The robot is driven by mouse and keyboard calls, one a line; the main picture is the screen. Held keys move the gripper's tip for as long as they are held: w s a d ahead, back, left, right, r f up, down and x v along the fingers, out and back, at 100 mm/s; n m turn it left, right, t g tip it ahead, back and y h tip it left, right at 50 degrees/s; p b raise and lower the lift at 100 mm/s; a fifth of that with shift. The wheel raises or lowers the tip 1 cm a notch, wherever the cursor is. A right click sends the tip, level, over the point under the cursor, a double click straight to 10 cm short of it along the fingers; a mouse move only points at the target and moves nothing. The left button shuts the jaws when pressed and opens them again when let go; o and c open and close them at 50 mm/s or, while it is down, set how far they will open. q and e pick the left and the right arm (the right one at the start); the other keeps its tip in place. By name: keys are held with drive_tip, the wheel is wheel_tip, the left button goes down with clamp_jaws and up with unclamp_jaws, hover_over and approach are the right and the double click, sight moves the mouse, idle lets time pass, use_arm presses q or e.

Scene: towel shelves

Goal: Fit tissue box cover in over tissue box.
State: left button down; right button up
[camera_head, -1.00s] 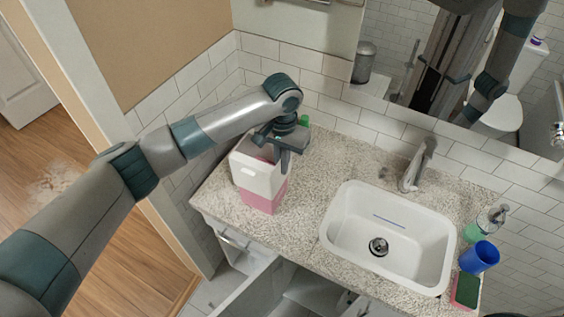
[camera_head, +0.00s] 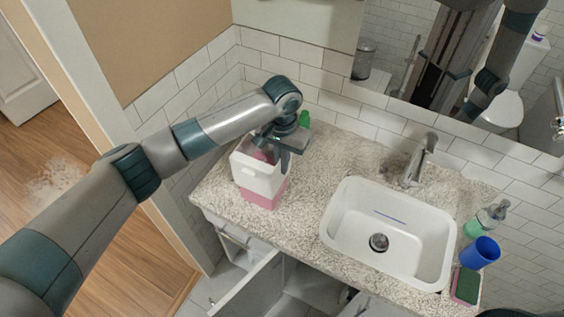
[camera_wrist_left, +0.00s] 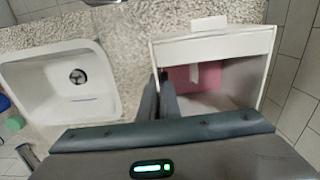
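The white tissue box cover (camera_head: 258,178) sits around the upper part of the pink tissue box (camera_head: 266,198) at the left of the counter. A pink band of the box shows below the cover, and pink also shows inside it. In the left wrist view I look into the cover (camera_wrist_left: 215,47) and see part of the pink box (camera_wrist_left: 180,77). My left gripper (camera_head: 284,150) is at the cover's right upper edge. Its fingers (camera_wrist_left: 166,95) are close together with the cover's side wall between them. My right gripper is not in view.
A white sink (camera_head: 335,225) is to the right, with a faucet (camera_head: 415,165) behind it. A green item (camera_head: 304,119) stands near the wall. A soap bottle (camera_head: 475,228), blue cup (camera_head: 480,254) and sponge (camera_head: 467,286) are at the right. The counter between box and sink is clear.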

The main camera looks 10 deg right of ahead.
sight(282, 183)
use_arm(q)
drive_tip(key=shift+f+b, duration=0.4)
drive_tip(key=shift+f, duration=1.2)
drive_tip(key=c, duration=1.9)
unclamp_jaws()
drive_tip(key=shift+r+b, duration=0.35)
drive_tip(key=shift+r, duration=0.3)
wheel_tip(282, 183, up, 15)
drive_tip(key=b, duration=0.4)
drive_tip(key=shift+f+b, duration=0.15)
drive_tip(key=shift+b, duration=0.2)
drive_tip(key=shift+r, duration=0.75)
